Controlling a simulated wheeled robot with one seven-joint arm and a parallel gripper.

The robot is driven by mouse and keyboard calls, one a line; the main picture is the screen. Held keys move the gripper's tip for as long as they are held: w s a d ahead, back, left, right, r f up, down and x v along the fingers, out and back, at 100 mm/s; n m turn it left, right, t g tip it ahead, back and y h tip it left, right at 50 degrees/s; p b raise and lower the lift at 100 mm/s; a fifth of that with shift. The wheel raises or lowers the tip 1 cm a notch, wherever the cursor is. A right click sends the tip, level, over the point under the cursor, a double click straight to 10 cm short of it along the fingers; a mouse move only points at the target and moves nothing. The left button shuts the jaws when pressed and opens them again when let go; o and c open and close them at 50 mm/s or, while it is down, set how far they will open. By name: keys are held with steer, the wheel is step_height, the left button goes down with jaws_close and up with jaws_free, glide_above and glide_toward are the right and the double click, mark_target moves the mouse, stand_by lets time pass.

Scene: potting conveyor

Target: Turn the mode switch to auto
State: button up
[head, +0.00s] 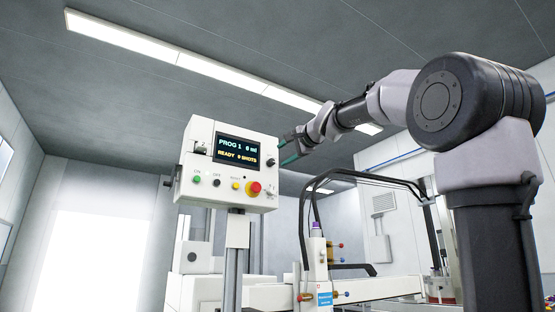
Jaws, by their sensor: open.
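A white control box (188,187) stands on a post left of centre. Its screen (238,150) reads "PROG 1 6 ml" and "READY 0 SHOTS". Below are a green button (197,180), a black button (216,182), a yellow button (236,185) and a red emergency knob (254,188). A small dark knob (270,162) sits right of the screen, and a small lever-like part (269,191) lies at the right edge. Which one is the mode switch, and its setting, I cannot tell. My gripper (288,151) is open, with teal fingers, just right of the box and apparently empty.
A machine with a white beam (378,287), black hoses (312,205) and a purple-topped part (316,229) stands below and right of the box. A wall panel (383,203) is behind. Open air lies left of the box.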

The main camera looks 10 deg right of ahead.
steer(key=v, duration=0.4)
stand_by(0.5)
steer(key=s+d+f+n+g+h, duration=0.1)
steer(key=s+f, duration=0.5)
steer(key=f, duration=1)
steer(key=s+f+n+g+h, duration=0.1)
steer(key=s+f+n+g, duration=0.3)
steer(key=f, duration=1.1)
steer(key=s+d+f+n+g+h, duration=0.1)
steer(key=s+f+n+g, duration=0.1)
steer(key=s+f+g, duration=0.3)
steer(key=s+f, duration=0.4)
steer(key=f, duration=0.7)
steer(key=shift+d+f+h, duration=0.3)
